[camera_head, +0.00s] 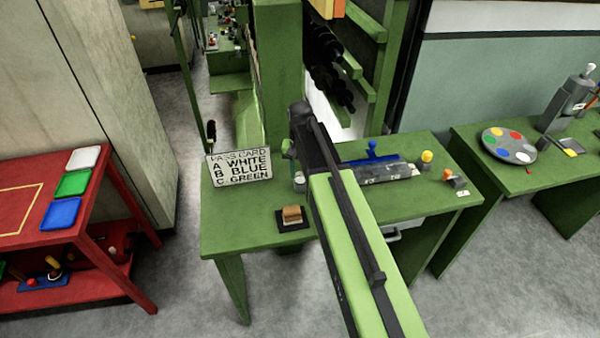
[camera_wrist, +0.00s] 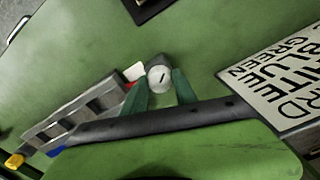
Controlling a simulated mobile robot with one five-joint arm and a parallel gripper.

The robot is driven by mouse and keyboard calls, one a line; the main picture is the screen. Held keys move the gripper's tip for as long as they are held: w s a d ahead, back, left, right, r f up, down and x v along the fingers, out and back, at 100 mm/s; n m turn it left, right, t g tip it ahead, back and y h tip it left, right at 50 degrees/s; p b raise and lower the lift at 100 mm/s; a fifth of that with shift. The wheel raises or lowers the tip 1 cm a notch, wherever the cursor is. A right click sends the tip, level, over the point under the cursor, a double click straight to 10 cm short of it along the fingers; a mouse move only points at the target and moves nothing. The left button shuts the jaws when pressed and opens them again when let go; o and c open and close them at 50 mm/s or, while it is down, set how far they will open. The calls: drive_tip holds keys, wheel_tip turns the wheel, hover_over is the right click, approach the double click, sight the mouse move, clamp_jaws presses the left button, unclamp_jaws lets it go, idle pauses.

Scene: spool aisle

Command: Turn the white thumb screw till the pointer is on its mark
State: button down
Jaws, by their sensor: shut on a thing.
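The white thumb screw (camera_wrist: 159,79) stands between the green fingertips of my gripper (camera_wrist: 160,88) in the wrist view. Its round pale top faces the camera and carries a short dark line. A small red and white piece (camera_wrist: 134,72) sits just left of it; I cannot tell whether this is the mark. My gripper is shut on the screw. In the head view my gripper (camera_head: 291,156) is partly hidden by my arm, and a small pale cylinder (camera_head: 299,183) shows below it on the green bench (camera_head: 235,220).
A card (camera_head: 239,167) listing white, blue and green stands left of the gripper. A grey block (camera_head: 388,173) with a blue knob (camera_head: 372,148) is to the right. A brown block on a black pad (camera_head: 292,215) lies in front. A red table (camera_head: 60,250) stands left.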

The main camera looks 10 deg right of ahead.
sight(300, 174)
drive_tip(key=n, duration=0.5)
drive_tip(key=shift+n, duration=2.5)
drive_tip(key=c, duration=1)
unclamp_jaws()
drive_tip(key=shift+o, duration=0.2)
drive_tip(key=shift+r, duration=0.1)
wheel_tip(300, 174, up, 17)
drive_tip(key=p, duration=1.7)
